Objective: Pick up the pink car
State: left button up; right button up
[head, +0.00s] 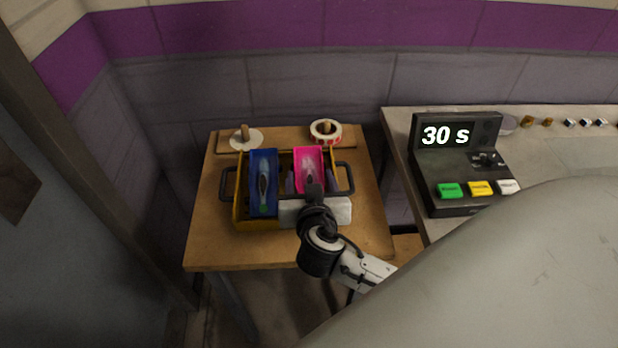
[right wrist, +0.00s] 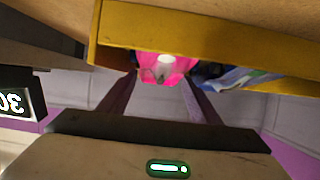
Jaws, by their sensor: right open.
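The pink car (head: 309,158) sits in the right part of a yellow carrier (head: 241,213) with black side handles, on a small wooden table. A blue car (head: 263,160) lies beside it on the left. My right gripper (head: 310,184) is over the near end of the pink car, with its fingers apart, one toward each side. In the right wrist view the pink car (right wrist: 165,66) shows between the tips of my open right gripper (right wrist: 159,78); contact cannot be told. The gripper body hides the car's near end. My left gripper is not in view.
Two rolls on pegs, one white (head: 246,139) and one red and white (head: 326,132), stand at the table's back. A black timer box (head: 455,165) reading 30 s, with coloured buttons, stands on the counter (head: 560,155) at right. The table's front (head: 245,250) is clear.

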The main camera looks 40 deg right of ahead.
aim_at(310, 178)
jog(key=x, duration=0.3)
jog(key=shift+w+f, duration=0.15)
jog(key=c, duration=0.8)
notch_tip(310, 178, up, 10)
jog(key=shift+r, duration=0.1)
jog(key=a+r+n+y, duration=0.2)
jog(key=a+r, duration=0.1)
jog(key=r, duration=0.3)
jog(key=s+a+r+n+t+y, duration=0.1)
jog(key=a+r+n+y, duration=0.1)
jog(key=a+r, duration=0.2)
jog(key=a+r+n+y, duration=0.2)
jog(key=a+r+y, duration=0.1)
jog(key=r, duration=0.5)
jog(key=shift+s+a+t, duration=0.35)
jog(key=shift+s+t, duration=0.05)
